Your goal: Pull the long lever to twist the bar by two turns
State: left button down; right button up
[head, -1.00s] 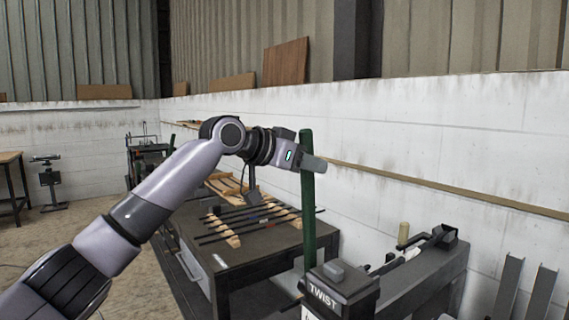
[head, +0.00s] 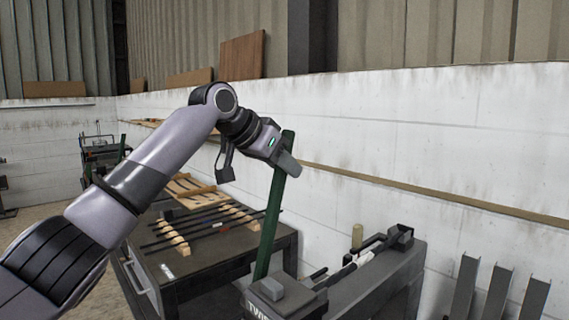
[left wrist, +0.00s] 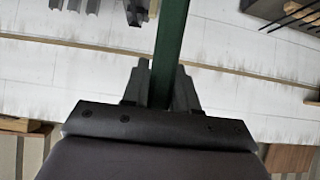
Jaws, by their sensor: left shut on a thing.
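The long green lever (head: 270,222) rises from the dark twist machine (head: 284,298) at the bottom of the head view. It leans to the right at its top. My left gripper (head: 287,158) is shut on the lever near its upper end. In the left wrist view the green lever (left wrist: 170,45) runs between the two fingers (left wrist: 160,85). A bar (head: 362,262) lies along the grey bench to the right of the machine, partly hidden by parts on it. My right gripper is not in view.
A dark table (head: 200,272) with several thin rods and wooden pieces stands behind the lever. A white wall (head: 420,130) runs along the back. Upright metal channels (head: 497,292) stand at the right.

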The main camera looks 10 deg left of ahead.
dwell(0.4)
pick_arm(q)
jog(key=c, duration=1)
grip_release()
jog(key=shift+f, duration=0.1)
jog(key=shift+o, duration=0.2)
jog(key=shift+w+d, duration=0.15)
jog(key=shift+s+a+r, duration=0.3)
jog(key=shift+s, duration=0.05)
jog(key=b+v, duration=0.1)
jog(key=v, duration=0.5)
jog(key=shift+b, duration=0.35)
jog(key=shift+r, duration=0.1)
